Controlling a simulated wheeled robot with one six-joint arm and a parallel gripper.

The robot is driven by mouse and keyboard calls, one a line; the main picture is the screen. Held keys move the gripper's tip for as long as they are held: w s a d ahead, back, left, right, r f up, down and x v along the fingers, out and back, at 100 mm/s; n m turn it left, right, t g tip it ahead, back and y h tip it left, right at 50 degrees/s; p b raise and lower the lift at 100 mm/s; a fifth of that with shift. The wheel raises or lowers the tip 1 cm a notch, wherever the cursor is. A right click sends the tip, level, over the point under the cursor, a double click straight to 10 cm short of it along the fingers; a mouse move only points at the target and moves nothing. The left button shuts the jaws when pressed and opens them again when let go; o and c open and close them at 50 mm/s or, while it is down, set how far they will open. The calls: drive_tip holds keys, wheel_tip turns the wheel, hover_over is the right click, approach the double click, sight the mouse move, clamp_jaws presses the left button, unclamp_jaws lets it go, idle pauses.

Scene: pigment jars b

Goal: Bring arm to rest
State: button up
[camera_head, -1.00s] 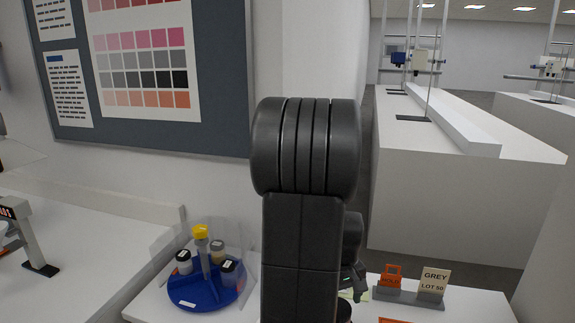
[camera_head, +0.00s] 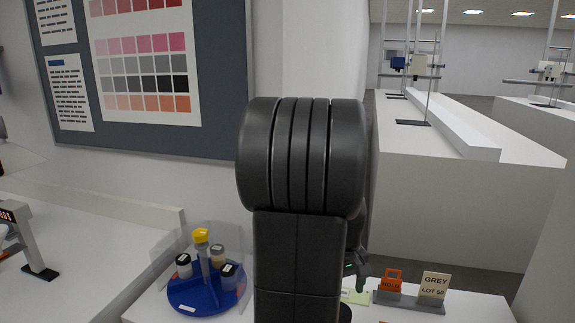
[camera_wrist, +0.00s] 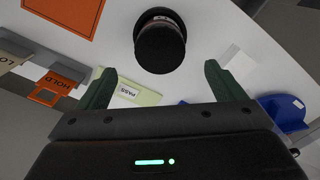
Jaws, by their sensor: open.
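My arm stands in the middle of the head view and hides part of the white table behind it. My gripper (camera_wrist: 158,88) shows in the wrist view with its two green fingers wide apart and nothing between them. In the head view only a dark part of the gripper (camera_head: 358,268) shows, right of my arm and above the table. A dark round jar (camera_wrist: 160,42) stands on the table beyond the fingertips in the wrist view. A pale green card marked PASS (camera_wrist: 128,92) lies near the left finger.
An orange HOLD tag (camera_head: 391,281) and a GREY LOT 50 sign (camera_head: 433,287) stand to the right. An orange sheet (camera_wrist: 70,12) lies at the wrist view's top left.

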wheel_tip(320, 180, down, 6)
drive_tip(key=shift+f, duration=0.2)
drive_tip(key=n, duration=0.9)
drive_tip(key=shift+r, duration=0.1)
drive_tip(key=n, duration=0.3)
drive_tip(key=shift+n, duration=0.4)
drive_tip(key=n, duration=0.4)
drive_tip(key=shift+n, duration=0.3)
drive_tip(key=m, duration=2)
